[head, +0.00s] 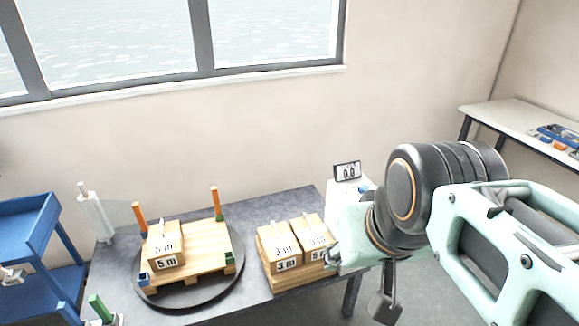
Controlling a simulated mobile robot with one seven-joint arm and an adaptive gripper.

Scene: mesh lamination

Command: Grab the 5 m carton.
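A light brown carton (165,246), marked "5 m" on its top and front, sits on the left part of a wooden pallet (208,262). Another carton marked "3 m" (278,247) stands on a wooden base to the right of the pallet. My gripper (385,308) shows only in part, a dark piece below my arm at the lower right. It is well to the right of all cartons and touches none of them. Its fingers cannot be made out.
The pallet lies on a round dark turntable (151,299) on a grey table (268,206), with orange and green corner posts. A white device with a display reading "0.0" (347,171) stands behind my arm. A blue shelf cart (30,236) is at left, a bench (510,116) at right.

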